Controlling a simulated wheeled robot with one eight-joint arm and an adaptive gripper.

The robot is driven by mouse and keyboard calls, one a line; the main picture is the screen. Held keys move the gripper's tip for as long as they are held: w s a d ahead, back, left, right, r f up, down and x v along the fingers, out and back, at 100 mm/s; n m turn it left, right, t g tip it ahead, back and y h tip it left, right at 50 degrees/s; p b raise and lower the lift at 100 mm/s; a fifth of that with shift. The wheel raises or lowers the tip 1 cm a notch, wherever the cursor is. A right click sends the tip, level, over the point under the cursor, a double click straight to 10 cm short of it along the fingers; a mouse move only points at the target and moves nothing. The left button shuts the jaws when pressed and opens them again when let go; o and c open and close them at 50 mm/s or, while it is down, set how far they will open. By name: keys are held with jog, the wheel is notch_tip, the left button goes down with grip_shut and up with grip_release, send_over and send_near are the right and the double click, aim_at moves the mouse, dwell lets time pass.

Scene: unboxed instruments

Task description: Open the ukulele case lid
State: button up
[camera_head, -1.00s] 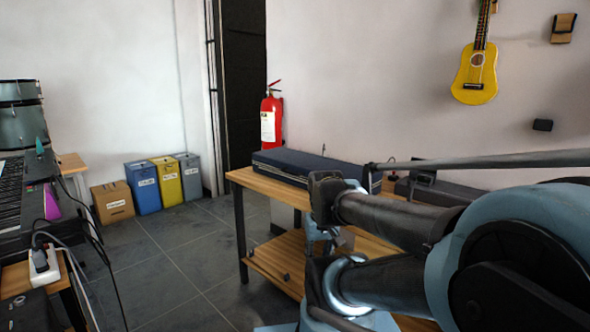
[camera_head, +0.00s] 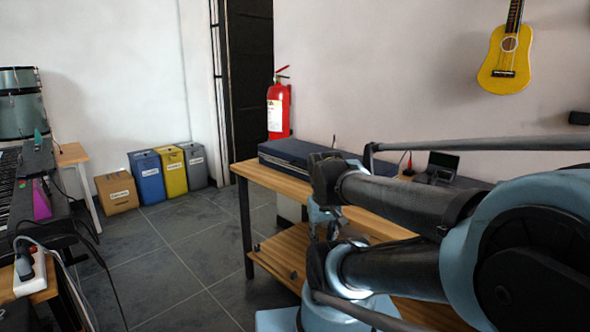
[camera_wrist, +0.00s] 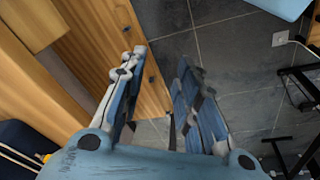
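The ukulele case (camera_head: 283,152) is a long dark blue box on the wooden table in the head view. Its lid looks shut, and my arm hides its right part. My gripper (camera_wrist: 163,60) is open in the wrist view, with nothing between its fingers. It points down past the wooden table toward the grey floor tiles. A dark blue object with pale lines, probably the case (camera_wrist: 18,140), shows at the lower left of the wrist view, apart from the fingers. In the head view my arm largely hides the gripper.
The wooden table (camera_head: 262,177) has a lower shelf (camera_head: 277,250). A red fire extinguisher (camera_head: 278,108) is behind it. A yellow ukulele (camera_head: 505,65) hangs on the wall. Several bins stand at the back left, and a keyboard (camera_head: 10,185) is at the left. Floor between is clear.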

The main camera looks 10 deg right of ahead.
jog(key=w+r+n+t+h, duration=0.15)
jog(key=w+r+h, duration=0.25)
jog(key=w, duration=0.6)
jog(key=w+r+n+h, duration=0.3)
jog(key=w+r, duration=0.2)
jog(key=w, duration=0.5)
jog(key=w+a+r+n+t+h, duration=0.2)
jog(key=w+a+t+h, duration=0.35)
jog(key=w+a, duration=0.85)
jog(key=shift+y, duration=0.25)
jog(key=x, duration=1.6)
jog(key=shift+s+d+f, duration=0.15)
jog(key=shift+s+f, duration=0.05)
jog(key=shift+f, duration=0.05)
grip_shut()
